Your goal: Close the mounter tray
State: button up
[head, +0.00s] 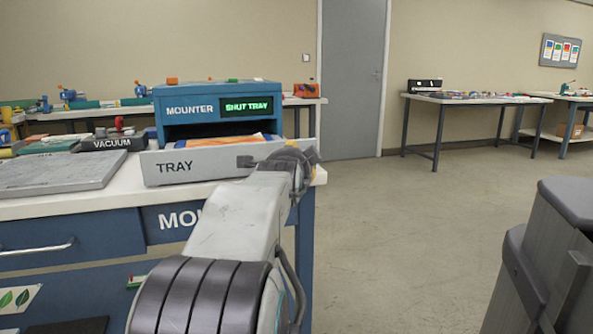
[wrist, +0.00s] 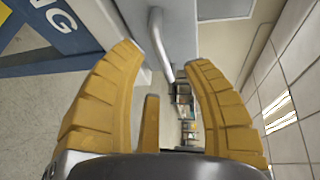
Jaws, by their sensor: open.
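The blue mounter (head: 188,104) stands on a bench, and its green display reads SHUT TRAY. Its tray (head: 202,165) is pulled out toward me, with a light grey front marked TRAY and something orange and white lying inside. My gripper (head: 293,157) is at the right end of the tray front, partly hidden by my own arm. In the wrist view my gripper (wrist: 165,62) has its yellow fingers spread with nothing gripped. A grey bent bar (wrist: 160,45) on a pale panel shows between the fingertips; I cannot tell whether they touch it.
A grey slab (head: 60,172) and a black box marked VACUUM (head: 112,142) lie left of the tray on the bench (head: 30,208). A grey door (head: 352,80) and another table (head: 470,98) are behind.

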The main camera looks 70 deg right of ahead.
jog(key=shift+b+x, duration=0.3)
jog(key=shift+x, duration=1.9)
jog(key=shift+o, duration=0.2)
grip_shut()
